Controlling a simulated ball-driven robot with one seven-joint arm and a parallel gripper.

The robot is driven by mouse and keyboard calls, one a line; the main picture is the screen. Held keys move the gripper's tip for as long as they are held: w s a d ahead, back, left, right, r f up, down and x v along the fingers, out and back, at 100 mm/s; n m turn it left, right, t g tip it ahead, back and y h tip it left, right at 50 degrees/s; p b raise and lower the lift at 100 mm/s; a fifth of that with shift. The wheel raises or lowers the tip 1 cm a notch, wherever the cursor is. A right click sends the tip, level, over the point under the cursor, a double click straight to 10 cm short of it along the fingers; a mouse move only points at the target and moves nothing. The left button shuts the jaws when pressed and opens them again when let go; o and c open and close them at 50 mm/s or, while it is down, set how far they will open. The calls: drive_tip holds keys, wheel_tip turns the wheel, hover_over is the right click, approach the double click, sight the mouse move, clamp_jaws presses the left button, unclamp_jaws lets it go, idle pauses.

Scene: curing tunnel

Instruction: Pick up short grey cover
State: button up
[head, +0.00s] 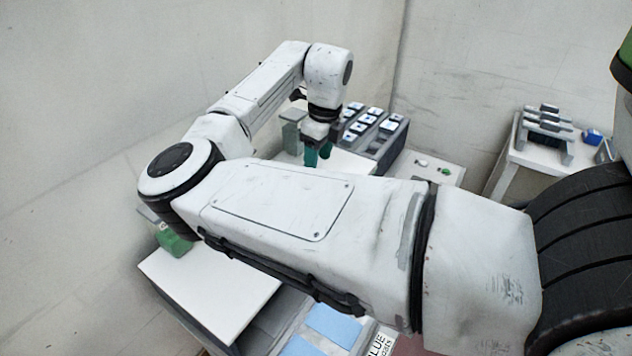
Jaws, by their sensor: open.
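My gripper (318,154) points down over a white surface (345,162) near the back wall, its teal fingers apart. I see nothing between the fingers. A small upright grey block (292,132) stands just left of and behind the gripper, apart from it as far as I can see; it may be the short grey cover, but I cannot tell. Several grey bar-shaped pieces (547,122) sit in a stack on a white table (515,152) at the right. My forearm hides much of the middle of the scene.
A dark grey rack (392,143) with several white-and-blue pieces stands right of the gripper. A green object (173,241) is at the left by a white panel (210,290). Light blue sheets (335,325) lie at the bottom. A blue item (592,137) is on the right table.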

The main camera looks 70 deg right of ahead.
drive_tip(key=shift+f+p, duration=0.85)
drive_tip(key=shift+f, duration=2.05)
drive_tip(key=shift+c, duration=0.5)
clamp_jaws()
